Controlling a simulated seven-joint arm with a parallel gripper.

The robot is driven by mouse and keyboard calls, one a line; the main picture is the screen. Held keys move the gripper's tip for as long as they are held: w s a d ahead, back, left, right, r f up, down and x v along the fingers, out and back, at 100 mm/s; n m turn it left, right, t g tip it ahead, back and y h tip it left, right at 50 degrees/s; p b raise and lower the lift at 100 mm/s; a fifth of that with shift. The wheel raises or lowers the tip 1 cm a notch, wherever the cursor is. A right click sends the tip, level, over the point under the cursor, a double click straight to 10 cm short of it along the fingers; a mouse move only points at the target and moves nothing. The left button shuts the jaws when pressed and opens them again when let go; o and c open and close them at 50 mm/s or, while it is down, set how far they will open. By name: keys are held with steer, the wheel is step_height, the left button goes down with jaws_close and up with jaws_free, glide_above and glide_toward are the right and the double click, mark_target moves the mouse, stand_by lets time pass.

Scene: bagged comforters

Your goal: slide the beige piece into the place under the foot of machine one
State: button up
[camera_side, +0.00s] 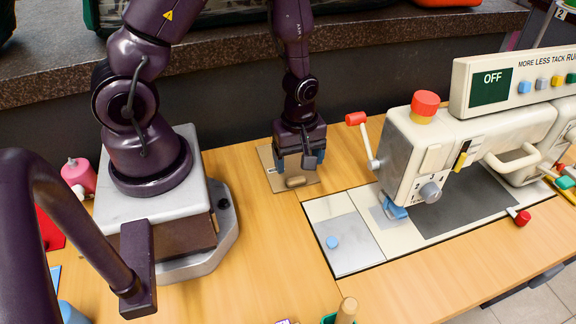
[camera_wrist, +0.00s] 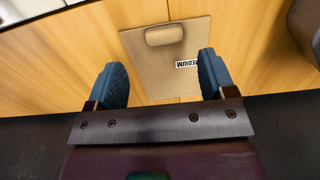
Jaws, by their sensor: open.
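The beige piece (camera_side: 273,181) is a flat plate lying on the wooden table, with a rounded handle (camera_side: 295,182) on its near part. The wrist view shows the plate (camera_wrist: 150,65) with a label reading "MEDIUM" upside down. My gripper (camera_side: 302,160) is above the plate. In the wrist view its two blue fingers (camera_wrist: 162,80) are apart with nothing between them, and the handle (camera_wrist: 164,35) lies beyond the fingertips. A cream machine (camera_side: 425,140) with a red knob stands right of the plate. Its blue foot (camera_side: 395,212) is low over the machine bed; the gap beneath is unclear.
A pale bed with a grey panel (camera_side: 348,243) lies between the plate and the front edge. A red-ended lever (camera_side: 356,119) sticks out left of the machine. A red knob (camera_side: 522,218) is at right. Bare wood separates plate and bed.

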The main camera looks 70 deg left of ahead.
mark_target(296, 178)
steer(key=f, duration=0.3)
steer(key=shift+s+d+f, duration=0.1)
steer(key=shift+s+f, duration=0.2)
steer(key=shift+f, duration=0.65)
steer(key=c, duration=1)
